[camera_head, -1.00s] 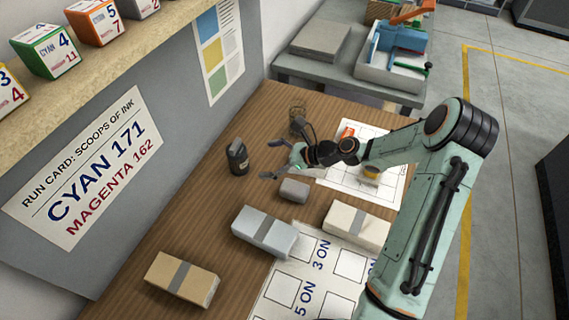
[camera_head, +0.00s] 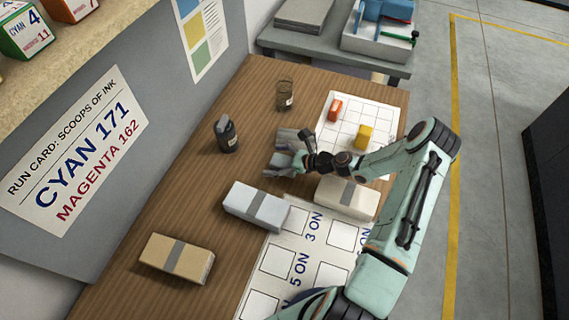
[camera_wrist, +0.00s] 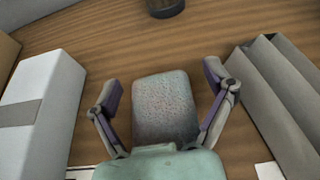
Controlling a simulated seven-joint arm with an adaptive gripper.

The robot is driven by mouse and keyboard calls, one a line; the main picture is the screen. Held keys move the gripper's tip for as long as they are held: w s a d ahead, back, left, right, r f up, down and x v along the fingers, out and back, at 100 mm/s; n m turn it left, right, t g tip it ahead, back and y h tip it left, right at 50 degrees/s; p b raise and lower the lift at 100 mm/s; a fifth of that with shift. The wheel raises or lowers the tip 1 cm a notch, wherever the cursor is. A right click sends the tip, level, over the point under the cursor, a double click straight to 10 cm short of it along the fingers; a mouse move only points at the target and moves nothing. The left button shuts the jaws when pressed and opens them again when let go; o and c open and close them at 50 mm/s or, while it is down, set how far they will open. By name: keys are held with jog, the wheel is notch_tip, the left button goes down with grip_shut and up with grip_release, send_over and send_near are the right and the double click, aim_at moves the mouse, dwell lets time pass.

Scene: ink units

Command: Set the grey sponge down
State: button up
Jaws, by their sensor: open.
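The grey sponge (camera_wrist: 165,105) lies flat on the wooden table (camera_wrist: 110,40) in the wrist view, a rounded speckled block. My gripper (camera_wrist: 164,90) is open, with one finger on each side of the sponge and a visible gap between each finger and it. The sponge's near end is hidden by the gripper's palm. In the head view my gripper (camera_head: 282,150) is low at the table beyond the white packet, and it covers most of the sponge.
A white packet with a grey band (camera_head: 258,205) lies close by, at left in the wrist view. A grey stepped block (camera_wrist: 280,100) stands close on the right. A dark bottle (camera_head: 226,135), glass jar (camera_head: 284,95), cream packet (camera_head: 346,198) and tan packet (camera_head: 176,258) are around.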

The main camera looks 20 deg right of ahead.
jog(key=c, duration=1)
jog(key=shift+c, duration=0.5)
